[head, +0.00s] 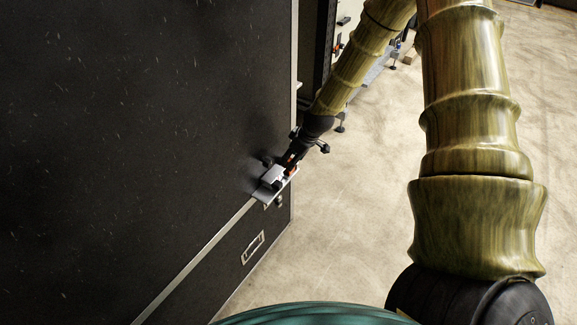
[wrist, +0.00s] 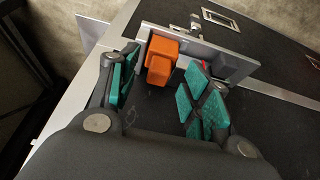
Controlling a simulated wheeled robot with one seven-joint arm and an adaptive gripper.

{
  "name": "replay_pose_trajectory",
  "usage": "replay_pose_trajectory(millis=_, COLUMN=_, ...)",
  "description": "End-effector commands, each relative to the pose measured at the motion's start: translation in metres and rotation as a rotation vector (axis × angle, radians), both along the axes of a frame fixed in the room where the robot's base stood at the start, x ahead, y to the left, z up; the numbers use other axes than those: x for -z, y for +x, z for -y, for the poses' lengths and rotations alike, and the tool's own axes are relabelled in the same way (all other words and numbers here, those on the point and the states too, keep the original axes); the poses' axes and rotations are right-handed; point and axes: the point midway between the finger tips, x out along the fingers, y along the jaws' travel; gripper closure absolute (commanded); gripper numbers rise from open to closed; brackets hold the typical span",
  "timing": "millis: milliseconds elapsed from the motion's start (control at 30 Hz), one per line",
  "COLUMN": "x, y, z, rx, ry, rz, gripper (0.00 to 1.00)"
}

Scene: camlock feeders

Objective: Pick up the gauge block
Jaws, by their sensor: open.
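My gripper (wrist: 158,88) is open, its green-padded fingers apart on either side of an orange stepped block (wrist: 161,58) in the wrist view. The orange block stands by a metal plate (wrist: 190,43), a little beyond the fingertips, and no grip on it shows. A dark grey block (wrist: 233,68) sits by the plate, just right of the right finger. No marking tells which block is the gauge block. In the head view my gripper (head: 287,163) reaches down to the plate (head: 265,196) at the edge of a black surface. A pale grey block (head: 272,175) shows there, small and partly hidden.
The black speckled top (head: 130,110) is largely bare, with a metal edge strip (head: 190,265). A latch (wrist: 196,20) and a handle (wrist: 222,18) show beyond the plate. Pale floor (head: 360,220) lies open to the right. More fixtures (head: 380,62) stand farther back.

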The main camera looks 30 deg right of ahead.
Motion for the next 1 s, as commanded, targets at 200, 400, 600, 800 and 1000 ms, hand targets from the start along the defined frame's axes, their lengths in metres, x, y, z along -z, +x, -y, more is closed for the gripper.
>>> replay_pose_trajectory(millis=200, x=0.017, y=0.006, z=-0.002, rx=0.001, ry=0.0, rz=-0.001, gripper=0.52)
replay_pose_trajectory(millis=400, x=0.023, y=0.008, z=-0.003, rx=0.001, ry=0.001, rz=0.001, gripper=0.52)
replay_pose_trajectory(millis=600, x=0.023, y=0.008, z=-0.003, rx=0.001, ry=0.001, rz=0.001, gripper=0.52)
replay_pose_trajectory(millis=800, x=0.023, y=0.008, z=-0.003, rx=0.001, ry=0.0, rz=0.0, gripper=0.86)
replay_pose_trajectory(millis=1000, x=0.023, y=0.008, z=-0.003, rx=0.001, ry=0.001, rz=0.001, gripper=0.95)
